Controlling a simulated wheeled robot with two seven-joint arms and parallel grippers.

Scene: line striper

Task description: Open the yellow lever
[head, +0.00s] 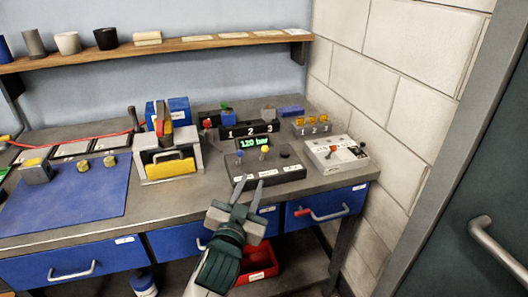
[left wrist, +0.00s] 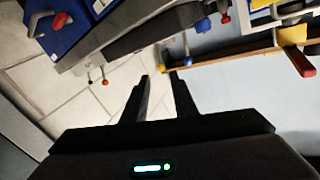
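The yellow lever (head: 264,151) is a short stick with a yellow ball top. It stands on a dark control box (head: 268,174) beside a blue-topped lever (head: 239,155), under a green "120 bar" display (head: 254,141). My left gripper (head: 248,186) is in front of the box, its fingers pointing towards it, apart and with nothing between them. It stands clear of the yellow lever as far as I can see. My right gripper is not visible.
A white box with small levers (head: 335,154) stands to the right. A numbered dark block (head: 249,130) is behind. Blue drawers (head: 325,206) lie below the bench edge. A wooden shelf (head: 160,46) runs above.

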